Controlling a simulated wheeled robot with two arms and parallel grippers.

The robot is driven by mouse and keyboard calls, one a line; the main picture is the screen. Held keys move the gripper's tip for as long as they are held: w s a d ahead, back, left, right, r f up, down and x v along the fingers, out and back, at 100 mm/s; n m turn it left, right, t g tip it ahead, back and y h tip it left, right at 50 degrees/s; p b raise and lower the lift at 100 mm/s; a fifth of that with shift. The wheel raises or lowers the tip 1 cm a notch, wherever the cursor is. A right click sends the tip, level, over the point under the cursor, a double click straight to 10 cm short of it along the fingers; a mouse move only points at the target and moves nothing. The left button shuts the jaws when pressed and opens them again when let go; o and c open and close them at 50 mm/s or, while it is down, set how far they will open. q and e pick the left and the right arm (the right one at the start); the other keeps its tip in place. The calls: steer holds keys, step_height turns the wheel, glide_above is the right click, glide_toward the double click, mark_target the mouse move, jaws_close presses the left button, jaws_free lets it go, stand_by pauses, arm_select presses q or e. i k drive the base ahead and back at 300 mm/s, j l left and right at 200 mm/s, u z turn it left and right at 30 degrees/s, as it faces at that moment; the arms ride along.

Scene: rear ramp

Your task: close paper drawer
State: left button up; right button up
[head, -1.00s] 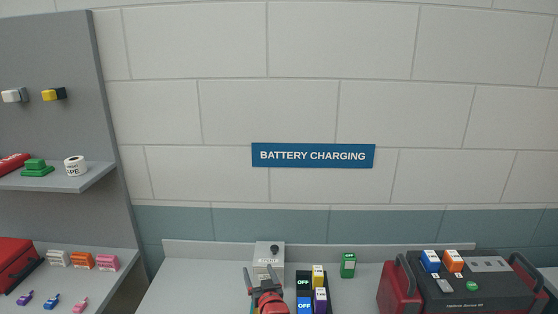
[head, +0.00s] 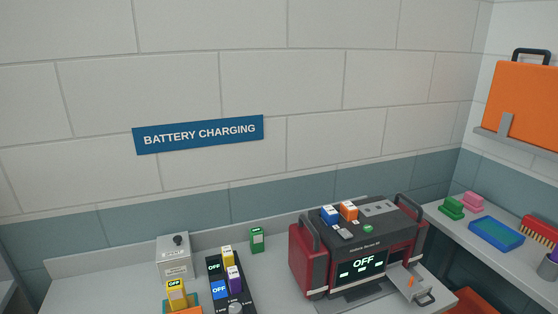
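A dark grey and red machine (head: 322,252) stands on the bench right of centre, with a display reading OFF on its front. A grey drawer (head: 408,284) sticks out open from the right part of its front, with a dark handle (head: 425,297) at its outer end. I see no label on it that tells whether it is the paper drawer. Neither of my grippers is in view.
Blue and orange blocks (head: 348,211) sit on the machine. To its left are a green block (head: 257,240), a black charger (head: 215,285) and a grey box (head: 174,262). A right-hand counter (head: 470,239) holds a blue tray (head: 496,232) and a red brush (head: 540,231).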

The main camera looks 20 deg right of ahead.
mark_target(411, 282)
steer(key=z, duration=1.7)
steer(key=i+l, duration=0.3)
steer(key=l, duration=0.15)
steer(key=i+l+z, duration=0.1)
steer(key=i+l, duration=0.2)
steer(key=l, duration=0.15)
